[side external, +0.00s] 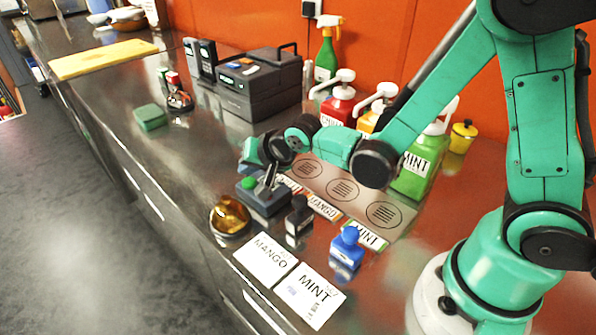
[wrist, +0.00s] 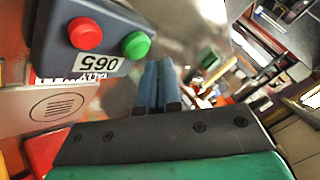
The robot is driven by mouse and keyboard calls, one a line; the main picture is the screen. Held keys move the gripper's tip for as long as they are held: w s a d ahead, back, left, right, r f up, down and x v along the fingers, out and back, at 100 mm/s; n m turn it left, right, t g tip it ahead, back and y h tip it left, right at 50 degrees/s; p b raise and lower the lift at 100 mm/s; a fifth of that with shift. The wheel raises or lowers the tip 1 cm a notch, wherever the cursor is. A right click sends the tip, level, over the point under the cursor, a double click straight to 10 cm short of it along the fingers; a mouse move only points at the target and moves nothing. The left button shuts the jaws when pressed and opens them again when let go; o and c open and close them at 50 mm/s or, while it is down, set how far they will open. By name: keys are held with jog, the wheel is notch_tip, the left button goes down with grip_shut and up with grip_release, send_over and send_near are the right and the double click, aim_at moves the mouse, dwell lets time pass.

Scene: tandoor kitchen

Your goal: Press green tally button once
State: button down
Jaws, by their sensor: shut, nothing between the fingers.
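The tally box (side external: 264,198) is a dark blue-grey block on the counter, below my gripper in the side view. The wrist view shows the box (wrist: 95,30) at upper left, with a red button (wrist: 85,33), a green button (wrist: 136,45) and a white number label (wrist: 100,66). The green button (side external: 249,183) also shows at the left of the box in the side view. My gripper (side external: 266,188) is shut and empty, close over the box. In the wrist view its fingertips (wrist: 158,68) are to the right of and below the green button, apart from it in the picture.
A dark stamp (side external: 299,215) and a blue stamp (side external: 346,248) stand to the right. An amber bowl (side external: 229,217) is in front of the box. MANGO (side external: 266,259) and MINT (side external: 309,294) cards lie near the edge.

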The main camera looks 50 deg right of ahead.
aim_at(252, 183)
jog(key=shift+f, duration=0.15)
jog(key=shift+f, duration=0.3)
jog(key=shift+f, duration=0.45)
dwell(0.7)
jog(key=shift+r, duration=0.9)
jog(key=shift+r, duration=2.5)
